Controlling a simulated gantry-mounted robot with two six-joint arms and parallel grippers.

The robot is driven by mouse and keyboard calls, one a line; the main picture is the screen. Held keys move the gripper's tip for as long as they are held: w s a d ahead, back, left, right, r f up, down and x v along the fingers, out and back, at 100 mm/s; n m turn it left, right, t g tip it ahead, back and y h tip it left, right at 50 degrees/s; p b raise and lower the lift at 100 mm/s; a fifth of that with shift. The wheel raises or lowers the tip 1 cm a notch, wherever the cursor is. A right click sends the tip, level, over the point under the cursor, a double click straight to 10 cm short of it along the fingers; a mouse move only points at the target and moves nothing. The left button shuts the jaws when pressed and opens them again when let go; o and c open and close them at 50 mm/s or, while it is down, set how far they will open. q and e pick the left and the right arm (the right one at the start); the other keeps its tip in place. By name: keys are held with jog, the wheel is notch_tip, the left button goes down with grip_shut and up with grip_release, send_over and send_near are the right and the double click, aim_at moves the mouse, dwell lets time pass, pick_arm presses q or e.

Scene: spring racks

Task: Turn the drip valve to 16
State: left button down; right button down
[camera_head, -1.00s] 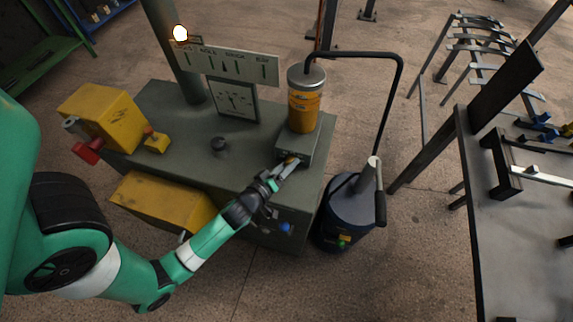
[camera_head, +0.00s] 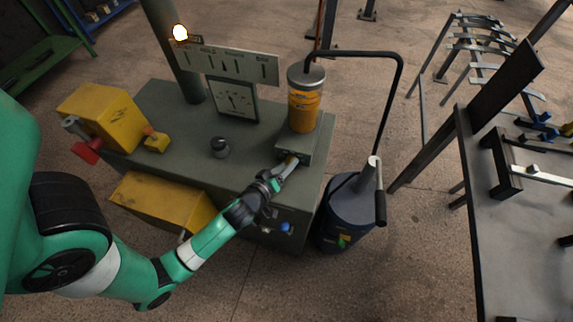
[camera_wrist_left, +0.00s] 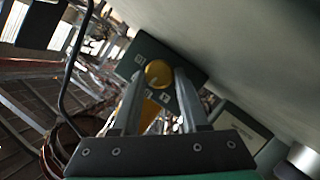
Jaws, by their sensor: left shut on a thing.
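The drip valve shows as a round yellow knob (camera_wrist_left: 158,73) on the dark green face of a small block in the left wrist view. That block (camera_head: 309,148) stands at the right end of the grey-green bench, below an orange cylinder (camera_head: 304,98). My left gripper (camera_head: 289,163) reaches the front of the block and is shut on the knob, with one finger on each side of it in the left wrist view. The fingers partly hide the knob in the head view. I cannot read its setting. My right gripper is not in view.
A gauge (camera_head: 234,99) and a marked panel (camera_head: 226,64) stand behind on the bench (camera_head: 180,150). A dark round knob (camera_head: 219,147) is on the bench top. Yellow boxes (camera_head: 103,115) are at left. A dark drum (camera_head: 347,213) with a bent pipe stands close on the right.

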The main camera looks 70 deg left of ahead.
pick_arm(q)
jog(key=shift+w+d+r+m+g+y, duration=0.1)
jog(key=shift+m+g+y, duration=0.05)
jog(key=shift+m+g, duration=0.3)
jog(key=shift+w+r+m+g+y, duration=0.15)
jog(key=shift+m+g, duration=0.1)
jog(key=shift+m, duration=0.3)
jog(key=shift+m+g+y+p, duration=0.3)
jog(key=shift+m+g, duration=0.4)
jog(key=shift+m, duration=0.3)
jog(key=c, duration=0.7)
grip_release()
jog(key=shift+f, duration=0.1)
